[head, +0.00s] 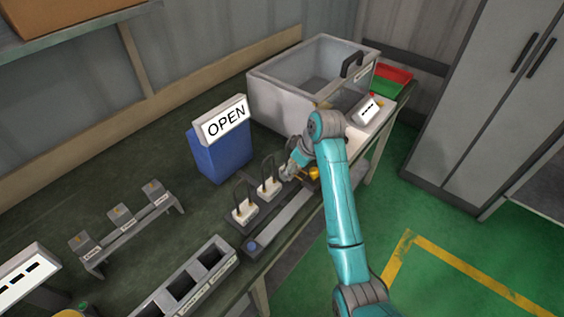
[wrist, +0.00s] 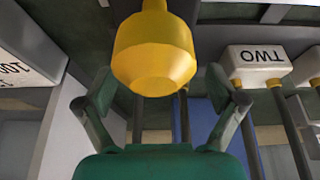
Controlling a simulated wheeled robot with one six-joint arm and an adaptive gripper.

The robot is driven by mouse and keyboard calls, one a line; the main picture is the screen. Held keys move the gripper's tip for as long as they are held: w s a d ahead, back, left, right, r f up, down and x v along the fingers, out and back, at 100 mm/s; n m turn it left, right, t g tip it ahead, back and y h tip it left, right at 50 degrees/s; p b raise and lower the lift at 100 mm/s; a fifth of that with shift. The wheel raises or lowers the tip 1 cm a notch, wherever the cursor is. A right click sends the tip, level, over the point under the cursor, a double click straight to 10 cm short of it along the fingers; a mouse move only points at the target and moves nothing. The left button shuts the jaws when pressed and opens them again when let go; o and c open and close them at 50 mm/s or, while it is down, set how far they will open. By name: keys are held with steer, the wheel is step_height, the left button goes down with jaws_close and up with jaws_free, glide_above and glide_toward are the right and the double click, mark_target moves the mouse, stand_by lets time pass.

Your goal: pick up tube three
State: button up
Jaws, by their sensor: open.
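My gripper (head: 294,170) is at the right end of the row of white tube blocks in the head view. In the wrist view my gripper (wrist: 159,88) is open, with a finger on each side of a large yellow piece (wrist: 154,48). That yellow piece also shows as a small spot beside the gripper in the head view (head: 314,173). I cannot tell whether it belongs to tube three; no label for three is readable. A white block marked TWO (wrist: 258,63), with yellow fittings and dark tubes, is to the right in the wrist view.
Two white blocks with black loops, one nearer (head: 243,211) and one farther (head: 268,187), stand left of the gripper. A blue box with an OPEN sign (head: 221,148) and a grey tank (head: 270,97) stand behind. A slotted holder (head: 163,300) is at the front.

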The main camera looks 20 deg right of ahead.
steer(key=shift+w+f, duration=0.1)
steer(key=shift+f, duration=0.3)
steer(key=shift+a, duration=0.1)
steer(key=c, duration=1.4)
steer(key=shift+r, duration=0.1)
